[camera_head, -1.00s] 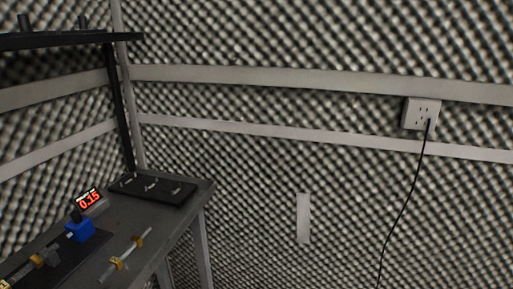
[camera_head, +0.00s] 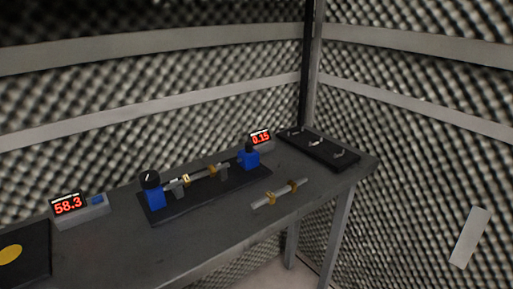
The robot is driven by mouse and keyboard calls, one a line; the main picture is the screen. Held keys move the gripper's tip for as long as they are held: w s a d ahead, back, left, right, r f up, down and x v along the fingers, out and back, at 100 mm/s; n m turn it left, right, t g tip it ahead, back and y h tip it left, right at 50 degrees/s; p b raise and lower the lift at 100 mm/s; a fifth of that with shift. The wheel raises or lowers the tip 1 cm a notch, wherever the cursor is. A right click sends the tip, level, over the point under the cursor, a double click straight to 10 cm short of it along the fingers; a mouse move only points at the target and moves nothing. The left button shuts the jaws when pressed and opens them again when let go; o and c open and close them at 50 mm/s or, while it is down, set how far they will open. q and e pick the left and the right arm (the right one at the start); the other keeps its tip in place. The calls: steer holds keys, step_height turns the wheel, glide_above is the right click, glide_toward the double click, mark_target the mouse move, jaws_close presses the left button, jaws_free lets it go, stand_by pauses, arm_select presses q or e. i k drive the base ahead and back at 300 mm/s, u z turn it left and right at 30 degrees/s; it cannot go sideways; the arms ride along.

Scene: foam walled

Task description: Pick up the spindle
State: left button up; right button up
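A spindle (camera_head: 279,194), a thin light grey rod with two brass-coloured collars, lies on the dark grey table near its front edge, right of centre in the head view. A similar rod with brass-coloured parts (camera_head: 201,175) sits in a fixture with a black base (camera_head: 212,196) and a blue block at each end, just behind and left of the loose spindle. I cannot tell which of the two the task means. Neither of my grippers is in view.
The table (camera_head: 135,250) runs along the foam wall. A display reading 58.3 (camera_head: 78,206) and a black plate with a yellow disc (camera_head: 20,252) are at left. A display reading 0.15 (camera_head: 260,137) and a black tray (camera_head: 322,148) with small metal parts are at the back right.

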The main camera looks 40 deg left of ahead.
mark_target(212, 170)
steer(key=u, duration=1.5)
steer(key=k, duration=0.5)
steer(key=z, duration=0.7)
steer(key=i, duration=0.65)
steer(key=u, duration=0.45)
